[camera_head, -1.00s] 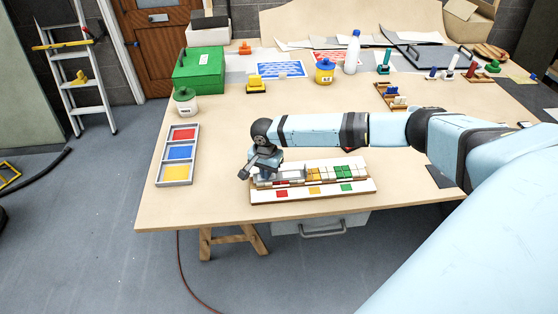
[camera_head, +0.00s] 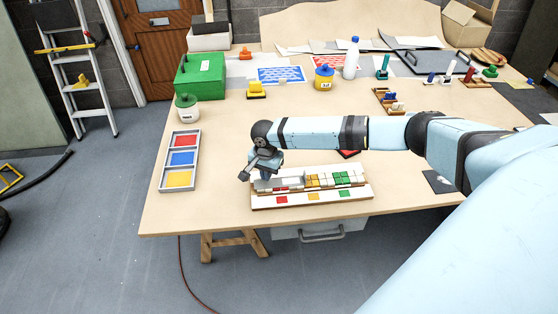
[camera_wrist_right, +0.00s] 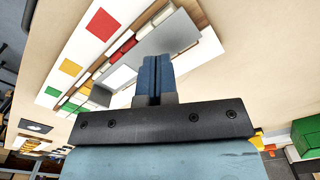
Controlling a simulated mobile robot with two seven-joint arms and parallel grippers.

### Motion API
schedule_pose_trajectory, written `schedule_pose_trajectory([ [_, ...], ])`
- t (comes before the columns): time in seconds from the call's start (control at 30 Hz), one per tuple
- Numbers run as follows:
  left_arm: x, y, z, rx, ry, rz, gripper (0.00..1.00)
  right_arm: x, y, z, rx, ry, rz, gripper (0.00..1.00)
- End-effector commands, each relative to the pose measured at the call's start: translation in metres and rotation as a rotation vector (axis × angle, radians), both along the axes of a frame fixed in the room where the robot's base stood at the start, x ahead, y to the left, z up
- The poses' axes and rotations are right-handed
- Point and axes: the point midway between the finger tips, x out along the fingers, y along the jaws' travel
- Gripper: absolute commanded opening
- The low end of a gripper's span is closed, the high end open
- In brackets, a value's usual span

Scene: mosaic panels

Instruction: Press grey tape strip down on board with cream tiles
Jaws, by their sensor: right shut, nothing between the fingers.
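The long board (camera_head: 312,198) lies near the table's front edge. It bears a row of red, cream, gold and green tiles, with red, orange and green squares along its front. In the right wrist view, the board (camera_wrist_right: 70,47) runs diagonally, and a flat grey tape strip (camera_wrist_right: 174,34) lies over the tiles near its red end. My right gripper (camera_head: 265,175) is above the left end of the board, pointing down. Its blue fingers (camera_wrist_right: 153,62) are shut and empty, over the strip; I cannot tell whether they touch it. My left gripper is not in view.
A tray of red, blue and yellow squares (camera_head: 193,161) lies left of the board. My right arm crosses above the table from the right. The table centre is mostly clear.

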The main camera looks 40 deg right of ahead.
Motion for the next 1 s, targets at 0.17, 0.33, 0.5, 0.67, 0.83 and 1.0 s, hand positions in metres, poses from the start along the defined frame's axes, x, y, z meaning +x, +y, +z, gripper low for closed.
schedule_pose_trajectory([
  [0.17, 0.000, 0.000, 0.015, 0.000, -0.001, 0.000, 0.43, 0.000, 0.000, 0.018, 0.000, 0.000, 0.001, 0.00],
  [0.33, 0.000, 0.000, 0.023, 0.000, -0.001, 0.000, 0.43, 0.000, 0.000, 0.030, -0.001, 0.000, 0.000, 0.00],
  [0.5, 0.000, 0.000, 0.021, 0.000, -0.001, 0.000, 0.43, 0.000, 0.000, 0.042, 0.000, -0.001, 0.001, 0.00],
  [0.67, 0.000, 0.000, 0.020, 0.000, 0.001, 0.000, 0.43, 0.000, 0.000, 0.051, 0.000, -0.001, 0.001, 0.00],
  [0.83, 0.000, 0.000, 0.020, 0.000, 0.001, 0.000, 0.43, 0.000, 0.000, 0.052, 0.000, 0.000, 0.001, 0.00],
  [1.0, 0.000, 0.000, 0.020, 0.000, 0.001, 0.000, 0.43, 0.000, 0.000, 0.052, 0.000, 0.000, 0.001, 0.00],
])
